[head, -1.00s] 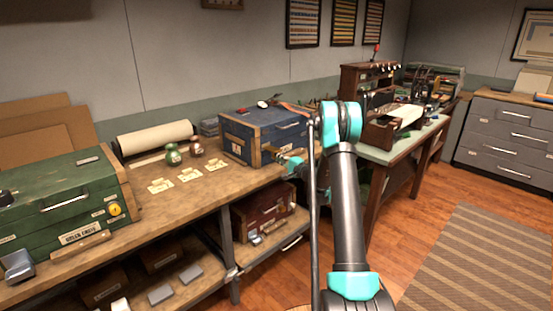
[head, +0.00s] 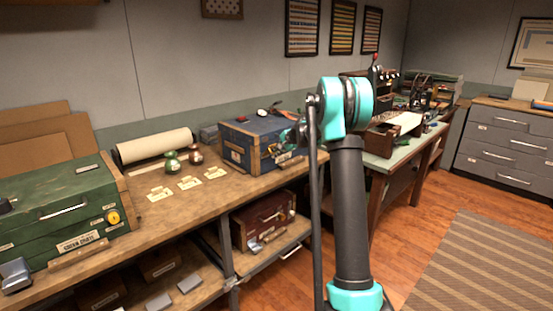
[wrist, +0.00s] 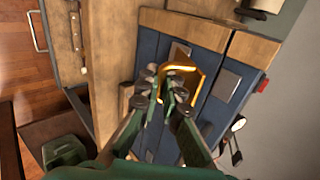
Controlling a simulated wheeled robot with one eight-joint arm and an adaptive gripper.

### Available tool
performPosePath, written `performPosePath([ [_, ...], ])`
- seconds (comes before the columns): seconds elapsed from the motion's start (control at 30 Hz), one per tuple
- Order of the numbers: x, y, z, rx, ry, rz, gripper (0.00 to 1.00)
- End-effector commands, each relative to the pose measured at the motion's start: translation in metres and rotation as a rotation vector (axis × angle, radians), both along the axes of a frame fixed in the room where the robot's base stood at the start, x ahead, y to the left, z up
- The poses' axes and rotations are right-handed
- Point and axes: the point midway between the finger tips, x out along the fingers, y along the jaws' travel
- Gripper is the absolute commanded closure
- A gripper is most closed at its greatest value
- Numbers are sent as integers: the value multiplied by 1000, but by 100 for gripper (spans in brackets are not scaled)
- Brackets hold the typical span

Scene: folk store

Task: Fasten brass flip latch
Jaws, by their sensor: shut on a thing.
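The blue chest (head: 243,151) with wooden edges stands on the wooden workbench in the head view. It fills the middle of the wrist view (wrist: 215,112), turned sideways. The brass flip latch (wrist: 197,80) is a bright gold loop against the chest's blue side, next to a wooden band. My gripper (wrist: 167,84) is shut on the brass latch at its near edge. The fingers hide part of the latch, and I cannot tell whether it is seated on its catch. In the head view my arm partly covers the chest's right side, and the latch cannot be made out.
A green chest (head: 40,205) stands at the bench's left end. Paper tags (head: 189,183), a green jar (head: 171,162) and a paper roll (head: 155,145) lie between the chests. A red-brown case (head: 262,220) sits on the lower shelf.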

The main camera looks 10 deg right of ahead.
Motion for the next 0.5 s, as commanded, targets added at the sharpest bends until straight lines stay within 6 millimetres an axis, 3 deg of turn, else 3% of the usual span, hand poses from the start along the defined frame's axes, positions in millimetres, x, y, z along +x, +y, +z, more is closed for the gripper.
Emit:
performPosePath([
  [0.5, 20, 15, 27, -267, 367, 2, 100],
])
